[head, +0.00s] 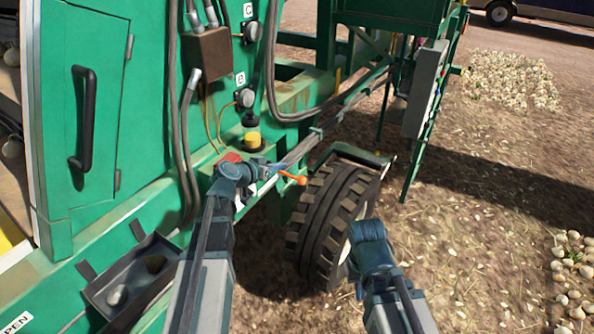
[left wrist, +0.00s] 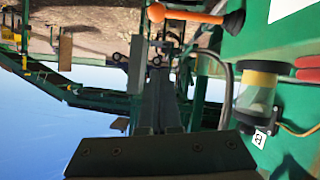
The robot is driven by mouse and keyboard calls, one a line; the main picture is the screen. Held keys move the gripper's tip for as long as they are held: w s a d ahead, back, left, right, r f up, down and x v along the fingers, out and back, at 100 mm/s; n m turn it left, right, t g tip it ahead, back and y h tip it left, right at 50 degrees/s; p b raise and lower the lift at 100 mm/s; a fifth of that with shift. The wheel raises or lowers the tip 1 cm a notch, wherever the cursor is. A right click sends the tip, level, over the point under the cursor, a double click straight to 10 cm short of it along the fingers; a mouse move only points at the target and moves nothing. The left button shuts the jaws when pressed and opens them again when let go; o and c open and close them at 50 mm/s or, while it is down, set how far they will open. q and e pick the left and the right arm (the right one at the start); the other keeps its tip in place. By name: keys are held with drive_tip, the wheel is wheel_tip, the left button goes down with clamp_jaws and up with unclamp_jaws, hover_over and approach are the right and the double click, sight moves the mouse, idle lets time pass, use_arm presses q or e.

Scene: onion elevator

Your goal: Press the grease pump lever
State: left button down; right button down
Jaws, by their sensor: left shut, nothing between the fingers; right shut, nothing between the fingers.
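The lever (head: 293,177), a thin rod with an orange tip, sticks out from the green machine's side above the wheel. In the left wrist view the lever (left wrist: 185,13) is at the top, with its orange ball and rod running to a black boot (left wrist: 234,22). My left gripper (head: 264,171) is shut and empty, just left of the lever's orange tip in the head view. Its closed fingers (left wrist: 160,115) show in the left wrist view, apart from the lever in the picture. My right gripper (head: 368,236) is shut and empty, in front of the wheel, its fingertips mostly hidden.
A black tyre (head: 326,215) stands below the lever. A yellow-capped fitting (head: 252,140) and a red part (head: 230,157) are close to my left wrist. A dark open tray (head: 130,284) is on the machine at lower left.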

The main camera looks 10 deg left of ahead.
use_arm(q)
drive_tip(key=b, duration=0.5)
hover_over(285, 174)
drive_tip(key=s+d, duration=0.2)
drive_tip(key=d, duration=0.3)
wheel_tip(285, 174, down, 5)
drive_tip(key=shift+s+d+f+b, duration=0.1)
drive_tip(key=shift+s+f+b, duration=0.2)
drive_tip(key=shift+f+b, duration=0.5)
drive_tip(key=shift+s+f+b, duration=0.25)
drive_tip(key=shift+f+b, duration=0.45)
drive_tip(key=shift+f, duration=0.05)
